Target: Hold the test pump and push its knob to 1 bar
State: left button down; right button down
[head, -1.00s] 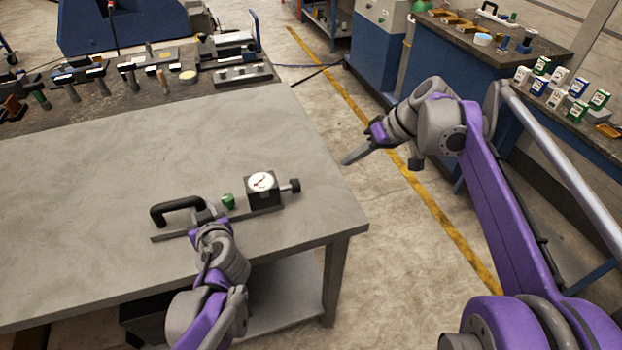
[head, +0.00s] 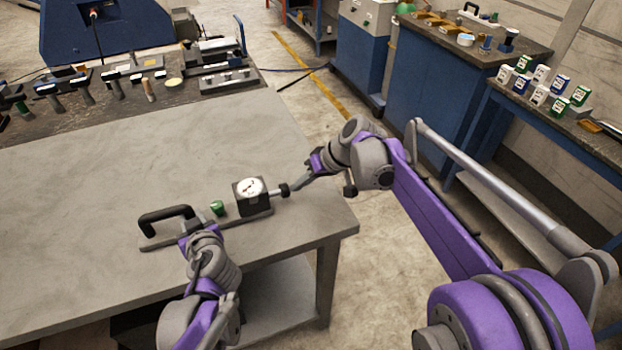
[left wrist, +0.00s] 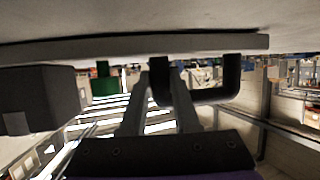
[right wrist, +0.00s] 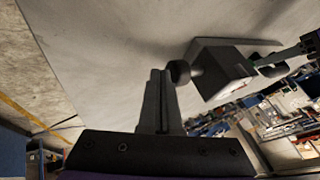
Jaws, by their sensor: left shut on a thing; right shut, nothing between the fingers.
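The test pump lies on the grey table, with a flat base plate (head: 160,241), a black handle (head: 165,217), a green part (head: 217,207) and a dark block with a white gauge (head: 250,187). Its black knob (head: 285,190) sticks out to the right on a short rod. The gauge reading is too small to tell.
The table's right edge (head: 345,232) lies just beyond the knob. The table's left middle (head: 60,190) is clear. Another bench (head: 540,105) with small boxes stands far right.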

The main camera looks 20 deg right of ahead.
aim_at(286, 188)
jog(key=shift+a, duration=0.1)
jog(key=shift+a, duration=1.65)
jog(key=shift+d, duration=0.1)
jog(key=shift+d, duration=0.3)
jog(key=d, duration=0.2)
jog(key=d+r, duration=0.1)
jog(key=d, duration=0.1)
jog(key=shift+s+d+r, duration=0.1)
jog(key=shift+s+d, duration=0.05)
jog(key=shift+s, duration=0.05)
jog(key=v, duration=0.8)
jog(key=shift+s+r, duration=0.15)
jog(key=shift+r, duration=0.05)
jog(key=shift+d, duration=0.15)
